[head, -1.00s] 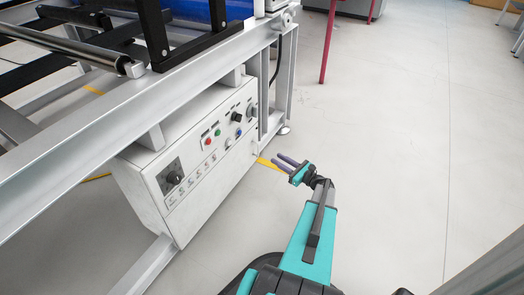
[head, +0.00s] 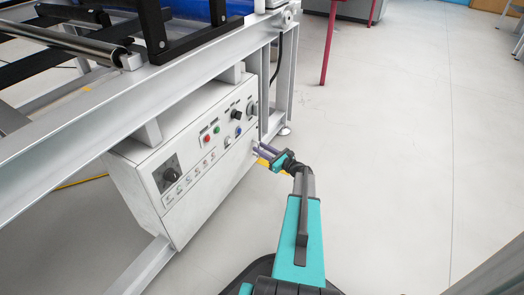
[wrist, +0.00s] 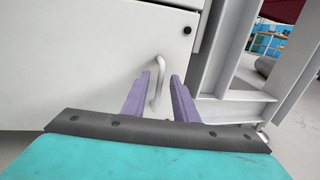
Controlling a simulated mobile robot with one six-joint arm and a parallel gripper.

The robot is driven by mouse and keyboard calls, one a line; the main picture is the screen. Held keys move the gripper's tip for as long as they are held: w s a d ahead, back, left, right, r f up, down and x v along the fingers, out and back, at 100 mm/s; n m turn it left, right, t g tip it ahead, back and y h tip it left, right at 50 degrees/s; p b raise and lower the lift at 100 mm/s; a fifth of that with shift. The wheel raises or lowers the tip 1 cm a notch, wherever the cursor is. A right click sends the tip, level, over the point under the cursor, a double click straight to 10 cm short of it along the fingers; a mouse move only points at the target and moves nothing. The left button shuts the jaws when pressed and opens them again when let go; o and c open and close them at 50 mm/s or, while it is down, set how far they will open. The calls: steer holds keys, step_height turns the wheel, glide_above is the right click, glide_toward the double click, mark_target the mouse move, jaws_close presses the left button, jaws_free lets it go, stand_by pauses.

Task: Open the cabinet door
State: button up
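The cabinet is the white box (head: 207,180) under the metal frame, with a control panel on its front, in the head view. In the wrist view its plain white door (wrist: 80,70) fills the left and looks closed. A pale curved handle (wrist: 157,68) stands near the door's right edge. A small dark round lock or knob (wrist: 187,31) is above it. My gripper (head: 261,151) is at the cabinet's right end. In the wrist view my gripper (wrist: 160,75) is open, its two purple fingers apart with the handle between them. I cannot tell whether either finger touches it.
Metal frame legs (head: 278,95) stand just right of and behind the cabinet; an upright also shows in the wrist view (wrist: 231,50). A long frame beam (head: 110,110) runs above the cabinet. A red post (head: 328,45) stands farther back. The floor to the right is clear.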

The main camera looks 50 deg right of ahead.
jaws_close()
steer(key=shift+w, duration=0.1)
stand_by(1.4)
